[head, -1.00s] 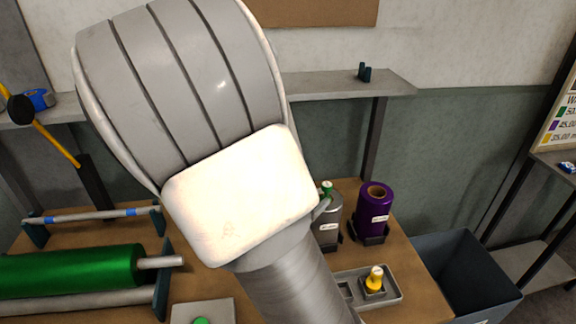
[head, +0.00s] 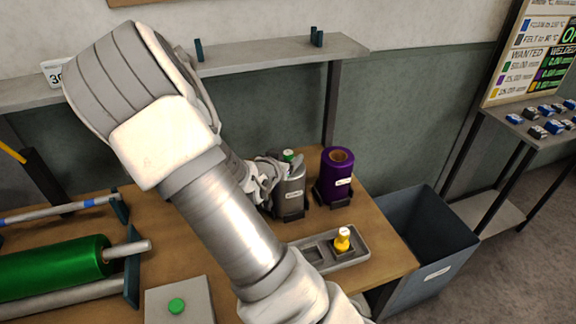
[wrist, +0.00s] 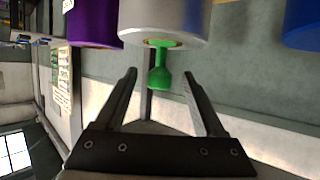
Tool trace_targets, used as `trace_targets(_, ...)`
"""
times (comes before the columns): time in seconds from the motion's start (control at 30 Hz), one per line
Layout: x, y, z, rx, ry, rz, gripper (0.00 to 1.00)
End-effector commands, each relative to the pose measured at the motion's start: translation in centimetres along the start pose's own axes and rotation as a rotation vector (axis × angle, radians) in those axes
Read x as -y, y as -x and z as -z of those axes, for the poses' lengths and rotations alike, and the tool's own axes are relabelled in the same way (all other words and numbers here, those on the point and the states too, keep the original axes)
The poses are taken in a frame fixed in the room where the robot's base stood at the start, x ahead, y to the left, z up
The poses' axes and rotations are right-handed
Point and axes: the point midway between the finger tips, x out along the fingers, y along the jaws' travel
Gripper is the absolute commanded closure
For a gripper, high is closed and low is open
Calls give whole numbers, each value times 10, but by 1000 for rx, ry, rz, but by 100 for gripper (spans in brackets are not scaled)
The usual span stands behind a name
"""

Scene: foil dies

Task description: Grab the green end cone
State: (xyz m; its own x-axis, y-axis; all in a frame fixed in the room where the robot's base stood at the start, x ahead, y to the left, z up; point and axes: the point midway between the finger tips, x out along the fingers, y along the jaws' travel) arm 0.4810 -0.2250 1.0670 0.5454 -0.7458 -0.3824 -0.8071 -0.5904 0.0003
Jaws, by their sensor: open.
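The green end cone (head: 288,155) sits at the top of the silver roll (head: 290,188) on the workbench. In the wrist view the green cone (wrist: 159,76) projects from the core of the silver roll (wrist: 165,22). My gripper (wrist: 160,80) is open, with its two dark fingers on either side of the cone's free end and a visible gap on each side. In the head view my gripper (head: 271,172) is beside the roll's top, partly hidden by my own arm.
The purple roll (head: 334,178) stands close to the right of the silver one. A grey tray (head: 310,257) holds a yellow cone (head: 342,239). A dark bin (head: 430,235) is at the bench's right. A green roller (head: 50,268) lies at the left.

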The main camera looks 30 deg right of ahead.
Motion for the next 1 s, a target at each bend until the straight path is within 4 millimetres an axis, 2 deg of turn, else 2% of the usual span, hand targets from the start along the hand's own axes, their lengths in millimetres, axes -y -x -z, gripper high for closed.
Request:
trace_targets(0.13,-1,-13,0,0,1,-2,29)
trace_targets(0.37,0,-14,0,1,0,0,29)
trace_targets(0.77,0,-13,0,1,0,0,99)
trace_targets(1.0,0,-13,0,0,0,0,100)
